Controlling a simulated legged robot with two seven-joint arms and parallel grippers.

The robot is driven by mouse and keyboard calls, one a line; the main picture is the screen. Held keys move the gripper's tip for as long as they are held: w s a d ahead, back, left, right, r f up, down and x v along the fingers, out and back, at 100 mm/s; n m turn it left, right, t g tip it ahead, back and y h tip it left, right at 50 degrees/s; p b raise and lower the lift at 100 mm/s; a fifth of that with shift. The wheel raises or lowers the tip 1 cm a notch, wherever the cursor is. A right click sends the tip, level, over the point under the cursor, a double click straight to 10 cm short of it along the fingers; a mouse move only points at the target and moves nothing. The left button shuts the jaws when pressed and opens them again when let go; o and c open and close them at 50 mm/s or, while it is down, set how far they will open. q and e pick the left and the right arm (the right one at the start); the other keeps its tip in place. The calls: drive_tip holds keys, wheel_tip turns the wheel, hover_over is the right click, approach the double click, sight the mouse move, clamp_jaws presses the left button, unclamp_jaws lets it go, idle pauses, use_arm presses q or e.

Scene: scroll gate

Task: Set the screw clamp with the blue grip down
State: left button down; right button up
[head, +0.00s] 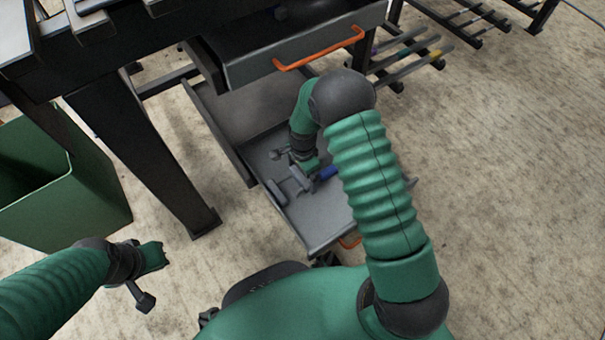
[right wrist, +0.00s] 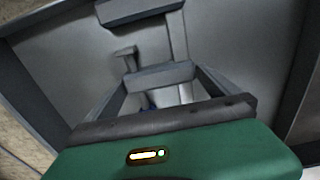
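The screw clamp (head: 301,180) is a grey metal tool with a blue grip (head: 326,173), low in the open lower drawer (head: 330,220). My right gripper (head: 296,163) reaches down into this drawer and is right at the clamp. In the right wrist view, the clamp's grey cross piece (right wrist: 160,75) spans the space between my right fingers (right wrist: 162,84), with a sliver of blue behind it. I cannot tell whether the fingers press on it. My left gripper (head: 143,278) is low at the left, over bare floor, away from the clamp; its opening is unclear.
An upper drawer (head: 290,50) with an orange handle (head: 320,48) stands partly out above the lower one. A green bin (head: 75,185) and a dark table leg (head: 150,150) are at the left. Several bar clamps (head: 410,55) lie on a rack behind. Floor at right is clear.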

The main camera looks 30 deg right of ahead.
wheel_tip(320, 180, up, 9)
drive_tip(key=p, duration=0.5)
drive_tip(key=shift+f, duration=0.15)
drive_tip(key=s+a+r+n+t, duration=0.2)
drive_tip(key=s+a+r+n, duration=0.2)
drive_tip(key=s+r+n, duration=1.1)
drive_tip(key=shift+n+t, duration=0.3)
drive_tip(key=shift+n, duration=0.4)
drive_tip(key=shift+s, duration=0.1)
